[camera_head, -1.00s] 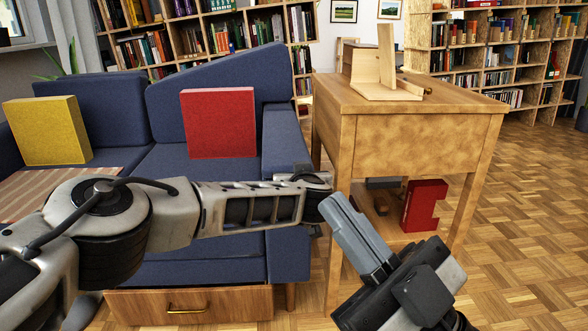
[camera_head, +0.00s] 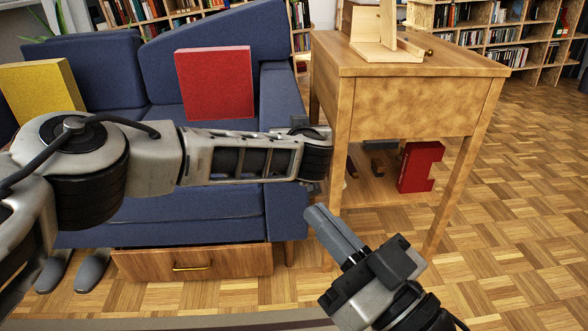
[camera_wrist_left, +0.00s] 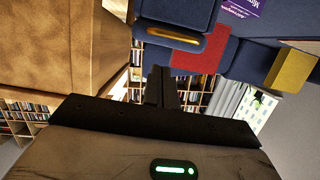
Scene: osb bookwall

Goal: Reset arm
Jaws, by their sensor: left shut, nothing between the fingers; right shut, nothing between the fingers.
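My right gripper (camera_head: 313,212) shows in the head view in front of the wooden side table, pointing up and left. Its grey fingers are shut together with nothing between them. My left arm (camera_head: 240,158) reaches in from the left across the front of the blue sofa, ending at the table's left leg; its fingers are hidden in the head view. In the left wrist view my left gripper (camera_wrist_left: 161,88) is dark, shut and empty, with sofa and shelves beyond it.
The wooden table (camera_head: 405,107) carries a wooden holder (camera_head: 385,50); a red notched block (camera_head: 418,166) rests on its lower shelf. The blue sofa (camera_head: 200,220) holds a red cushion (camera_head: 214,83) and yellow cushion (camera_head: 40,88). Parquet floor (camera_head: 510,210) is open at right.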

